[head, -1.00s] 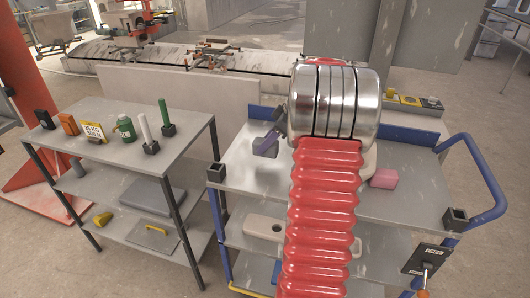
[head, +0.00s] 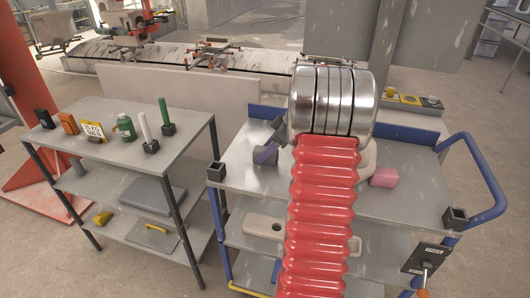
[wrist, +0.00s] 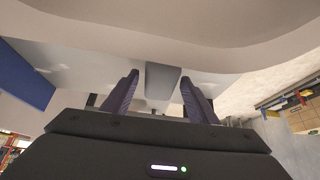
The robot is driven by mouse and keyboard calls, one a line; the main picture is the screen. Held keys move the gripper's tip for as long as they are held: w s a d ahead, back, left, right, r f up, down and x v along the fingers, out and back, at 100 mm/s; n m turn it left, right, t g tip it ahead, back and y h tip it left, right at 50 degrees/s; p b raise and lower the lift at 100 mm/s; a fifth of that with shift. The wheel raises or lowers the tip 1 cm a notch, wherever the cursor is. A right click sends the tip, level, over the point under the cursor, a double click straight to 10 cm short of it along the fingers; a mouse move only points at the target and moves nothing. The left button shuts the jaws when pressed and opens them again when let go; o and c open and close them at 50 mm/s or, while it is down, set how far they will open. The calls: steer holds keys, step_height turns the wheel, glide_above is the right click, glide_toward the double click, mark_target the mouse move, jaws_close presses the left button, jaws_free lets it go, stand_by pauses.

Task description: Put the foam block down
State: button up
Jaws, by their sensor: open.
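My gripper (wrist: 160,95) is open over the top of the blue-framed cart (head: 405,200). In the wrist view its two purple fingers stand apart on either side of a small grey block (wrist: 163,82), which looks like the foam block. A gap shows beside it, so it does not look gripped. In the head view the fingers show at the cart's left part, with a grey shape (head: 258,158) by the near finger. My red arm sleeve and metal wrist hide much of the cart top. Whether the block's underside touches the surface is hard to see.
A pink block (head: 384,177) lies on the cart top, right of my arm. A grey shelf rack (head: 95,150) at left bears a green bottle (head: 125,127), an orange block (head: 68,123) and other small items. Black corner sockets (head: 455,218) and a blue handle (head: 490,180) edge the cart.

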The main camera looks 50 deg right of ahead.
steer(key=shift+r, duration=0.1)
steer(key=v, duration=1.2)
stand_by(0.6)
